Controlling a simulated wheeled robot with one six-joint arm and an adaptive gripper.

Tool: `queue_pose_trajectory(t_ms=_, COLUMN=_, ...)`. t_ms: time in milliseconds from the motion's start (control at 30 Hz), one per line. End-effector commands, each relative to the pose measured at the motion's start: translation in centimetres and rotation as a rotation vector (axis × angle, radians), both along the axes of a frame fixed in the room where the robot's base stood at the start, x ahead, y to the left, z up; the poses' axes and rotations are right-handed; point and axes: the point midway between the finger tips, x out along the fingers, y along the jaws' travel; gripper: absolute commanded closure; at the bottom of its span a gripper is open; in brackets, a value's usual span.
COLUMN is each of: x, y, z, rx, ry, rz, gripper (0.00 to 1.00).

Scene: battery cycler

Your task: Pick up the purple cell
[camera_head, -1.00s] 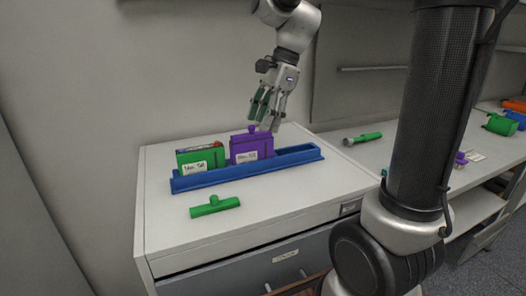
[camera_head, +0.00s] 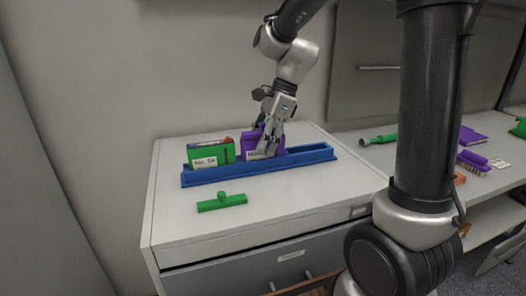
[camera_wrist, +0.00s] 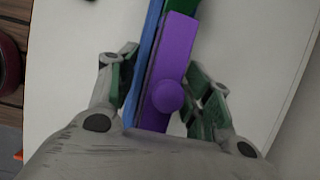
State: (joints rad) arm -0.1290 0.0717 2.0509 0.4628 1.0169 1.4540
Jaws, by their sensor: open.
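The purple cell (camera_head: 248,143) stands upright in the blue tray (camera_head: 215,177), with a pale label on its front, partly hidden by my gripper. My gripper (camera_head: 268,146) is lowered over it from above. In the wrist view the purple cell (camera_wrist: 174,62) with its round knob lies between the two open fingers of my gripper (camera_wrist: 166,95). One finger is on each side, and I cannot tell if either touches it. The blue tray (camera_wrist: 152,22) runs along the cell's left side there.
A green cell (camera_head: 212,153) stands in the tray left of the purple one. A green T-shaped piece (camera_head: 222,203) lies in front of the tray. The tray's right part is empty. Another green piece (camera_head: 378,140) lies on the counter to the right.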

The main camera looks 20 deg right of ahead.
Motion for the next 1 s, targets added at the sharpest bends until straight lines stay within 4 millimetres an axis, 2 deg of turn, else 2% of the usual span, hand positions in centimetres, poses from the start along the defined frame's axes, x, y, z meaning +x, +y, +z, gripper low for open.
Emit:
queue_pose_trajectory(t_ms=100, x=0.0, y=0.0, z=0.0, rx=0.0, ry=0.0, rz=0.0, gripper=0.5)
queue_pose_trajectory(t_ms=133, x=0.0, y=0.0, z=0.0, rx=0.0, ry=0.0, rz=0.0, gripper=0.54)
queue_pose_trajectory(t_ms=400, x=0.0, y=0.0, z=0.0, rx=0.0, ry=0.0, rz=0.0, gripper=1.0)
queue_pose_trajectory(t_ms=767, x=0.1, y=0.0, z=0.3, rx=0.0, ry=-0.003, rz=0.0, gripper=1.0)
queue_pose_trajectory(t_ms=867, x=0.1, y=0.0, z=1.3, rx=0.001, ry=-0.005, rz=0.001, gripper=1.0)
queue_pose_trajectory(t_ms=1000, x=0.1, y=0.0, z=3.9, rx=0.0, ry=-0.007, rz=0.001, gripper=1.0)
